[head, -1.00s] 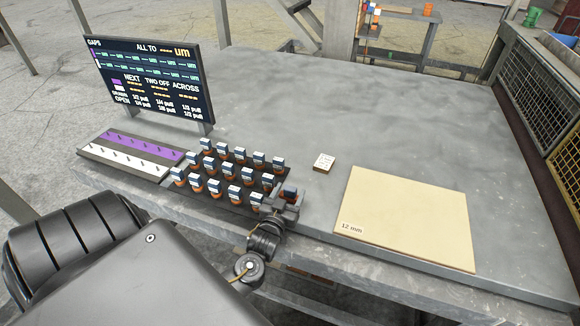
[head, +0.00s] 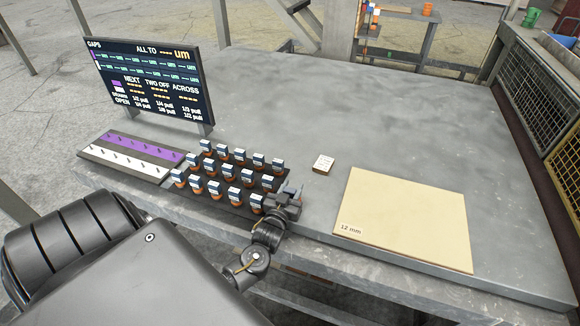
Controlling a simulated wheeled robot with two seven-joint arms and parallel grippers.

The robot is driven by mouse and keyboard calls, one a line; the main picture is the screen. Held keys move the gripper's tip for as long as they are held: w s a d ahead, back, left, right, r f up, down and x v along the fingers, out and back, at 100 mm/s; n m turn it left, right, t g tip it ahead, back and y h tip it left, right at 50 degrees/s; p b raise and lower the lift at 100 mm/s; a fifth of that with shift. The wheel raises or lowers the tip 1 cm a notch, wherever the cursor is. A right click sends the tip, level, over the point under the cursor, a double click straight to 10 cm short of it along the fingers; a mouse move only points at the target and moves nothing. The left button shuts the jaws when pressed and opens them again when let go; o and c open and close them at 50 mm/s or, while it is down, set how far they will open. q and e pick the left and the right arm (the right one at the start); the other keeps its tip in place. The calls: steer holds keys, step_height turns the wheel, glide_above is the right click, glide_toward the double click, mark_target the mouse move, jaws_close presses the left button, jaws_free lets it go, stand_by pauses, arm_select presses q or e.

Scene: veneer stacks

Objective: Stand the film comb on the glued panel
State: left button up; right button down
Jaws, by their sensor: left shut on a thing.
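My left gripper (head: 291,193) is at the right front corner of the dark rack of small blocks. It is shut on what seems to be the film comb; the gripper hides nearly all of it, with only a small bluish bit showing. The glued panel (head: 410,220) is a pale, flat board marked "12 mm", lying on the bench to the right of the gripper. Its top is bare, and the gripper is clear of it. My right gripper is not in view.
Several blue, white and orange blocks (head: 233,173) stand in rows on the dark rack. A purple and white pegged board (head: 120,158) and a screen (head: 150,80) are left of it. The grey bench (head: 400,110) is clear farther back.

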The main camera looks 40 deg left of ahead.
arm_select(q)
steer(key=shift+r, duration=0.1)
steer(key=shift+r+b, duration=0.35)
steer(key=shift+r, duration=0.2)
steer(key=s+d+r+b, duration=0.3)
steer(key=s+d+r, duration=0.5)
steer(key=s+r, duration=0.35)
steer(key=w+d+r+m+t+h, duration=0.1)
steer(key=w+d+r+m+h, duration=0.2)
steer(key=d, duration=0.6)
steer(key=w+r+h, duration=0.1)
steer(key=w+h, duration=0.1)
steer(key=w, duration=0.1)
steer(key=shift+d+r+m+h, duration=0.2)
steer(key=shift+d+m+h, duration=0.1)
steer(key=shift+m+h, duration=0.1)
steer(key=shift+w, duration=0.1)
